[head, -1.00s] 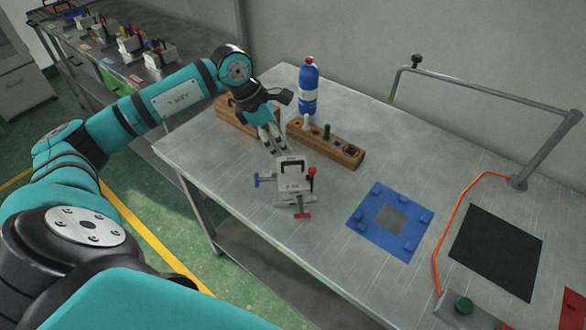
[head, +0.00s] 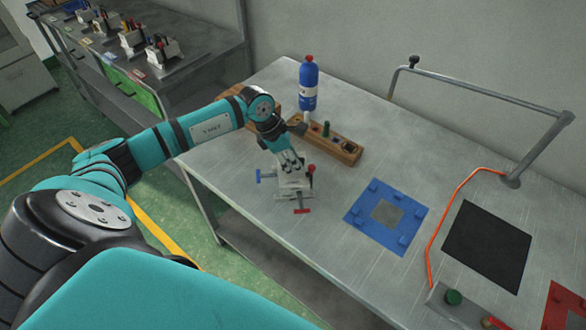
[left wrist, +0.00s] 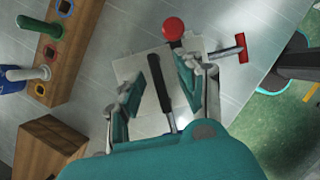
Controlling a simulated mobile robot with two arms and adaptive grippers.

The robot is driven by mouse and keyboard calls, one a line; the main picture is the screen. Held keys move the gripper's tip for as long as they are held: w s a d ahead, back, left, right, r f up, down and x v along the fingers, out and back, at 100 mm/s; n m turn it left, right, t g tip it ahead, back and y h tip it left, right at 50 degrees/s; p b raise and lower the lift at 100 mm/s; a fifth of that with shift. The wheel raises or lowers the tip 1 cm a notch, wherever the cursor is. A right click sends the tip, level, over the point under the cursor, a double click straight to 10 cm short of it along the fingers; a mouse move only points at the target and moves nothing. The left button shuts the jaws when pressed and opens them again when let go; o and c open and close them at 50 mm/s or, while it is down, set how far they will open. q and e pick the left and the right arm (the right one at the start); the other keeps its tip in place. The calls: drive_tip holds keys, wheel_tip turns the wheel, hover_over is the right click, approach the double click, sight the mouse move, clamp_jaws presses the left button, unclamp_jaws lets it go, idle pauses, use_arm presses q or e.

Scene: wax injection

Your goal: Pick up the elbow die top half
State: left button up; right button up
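The elbow die (head: 297,189) stands on the metal table in the head view, a light grey block with a blue T-handle (head: 258,176), a red T-handle (head: 302,211) and a red knob (head: 311,168). In the left wrist view its pale top half (left wrist: 132,67) carries a black bar handle (left wrist: 160,88). My left gripper (head: 292,163) is above the die, covering part of its top. In the left wrist view the left gripper (left wrist: 157,78) is open, one finger on each side of the black handle, with visible gaps. The seam between the halves is hidden. My right gripper is out of view.
A wooden block (head: 340,147) with coloured-ringed holes and a blue bottle (head: 308,86) stand behind the die. A blue square fixture (head: 370,227) and black mat (head: 487,245) lie to the right. A metal rail frame (head: 480,95) rises at the right back.

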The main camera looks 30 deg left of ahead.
use_arm(q)
clamp_jaws()
drive_tip(key=shift+w+a+r, duration=0.1)
drive_tip(key=shift+w+r, duration=0.05)
drive_tip(key=shift+w, duration=0.1)
drive_tip(key=shift+r, duration=0.1)
